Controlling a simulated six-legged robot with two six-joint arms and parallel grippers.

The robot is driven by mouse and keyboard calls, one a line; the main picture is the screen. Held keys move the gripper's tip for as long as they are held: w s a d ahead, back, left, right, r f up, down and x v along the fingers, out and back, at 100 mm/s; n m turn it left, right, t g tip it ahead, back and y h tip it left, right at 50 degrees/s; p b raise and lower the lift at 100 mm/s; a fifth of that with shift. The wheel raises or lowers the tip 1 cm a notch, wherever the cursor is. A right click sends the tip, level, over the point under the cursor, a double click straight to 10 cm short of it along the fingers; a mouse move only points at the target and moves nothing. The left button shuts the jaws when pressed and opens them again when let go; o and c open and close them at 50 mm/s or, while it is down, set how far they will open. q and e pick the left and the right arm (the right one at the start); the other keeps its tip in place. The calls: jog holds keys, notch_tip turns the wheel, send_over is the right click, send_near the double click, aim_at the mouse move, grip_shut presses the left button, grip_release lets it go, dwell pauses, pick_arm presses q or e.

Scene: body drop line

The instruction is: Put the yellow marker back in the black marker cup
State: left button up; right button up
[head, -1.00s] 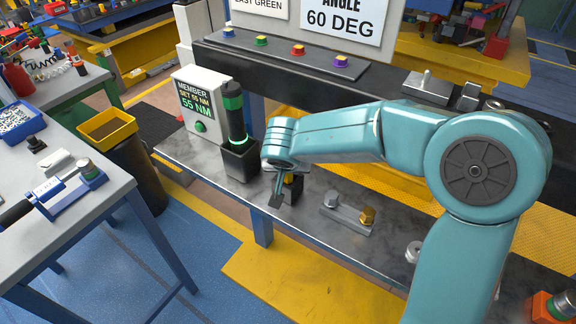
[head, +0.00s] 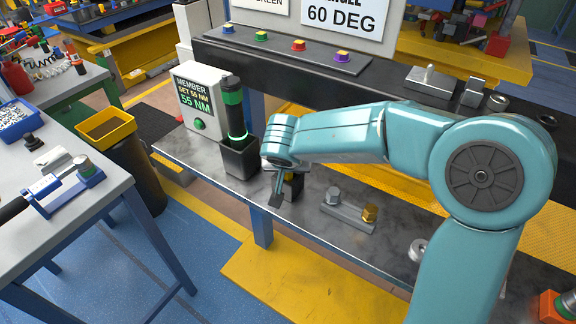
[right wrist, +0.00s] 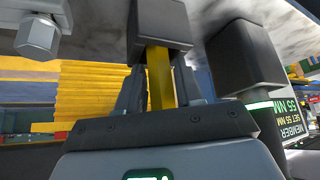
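The yellow marker (right wrist: 159,78) stands between the two dark fingers of my right gripper (right wrist: 160,88) in the right wrist view, with the fingers close against both its sides. Its far end meets the black marker cup (right wrist: 160,22); I cannot tell how deep it sits inside. In the head view the cup (head: 294,185) stands on the grey bench, partly hidden behind my right gripper (head: 278,186), and only a speck of yellow shows there. My left gripper is in neither view.
A taller black holder (head: 240,158) with a green-banded tool stands left of the cup, beside the torque display box (head: 203,100). A grey plate with two bolts (head: 348,212) lies to the right. Bare bench (head: 190,150) shows at the left end.

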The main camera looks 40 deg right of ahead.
jog(key=shift+r+p, duration=0.85)
jog(key=shift+p, duration=0.5)
jog(key=b+v, duration=0.2)
jog(key=v, duration=1)
jog(key=s+a+f+n+g+y, duration=0.15)
jog(key=a+f, duration=0.35)
jog(key=f, duration=0.6)
jog(key=a+f+n+g+y, duration=0.2)
jog(key=a+f+n+y, duration=0.15)
jog(key=f, duration=0.65)
jog(key=s+a+f+y, duration=0.1)
jog(key=s+a+f, duration=0.2)
jog(key=s+f, duration=0.4)
jog(key=s+a+f+g+y, duration=0.1)
jog(key=s+f, duration=0.6)
jog(key=f, duration=0.7)
jog(key=shift+a+f+y, duration=0.3)
jog(key=shift+a+y, duration=0.2)
jog(key=shift+a, duration=0.5)
jog(key=shift+s+g, duration=0.1)
jog(key=shift+g, duration=0.15)
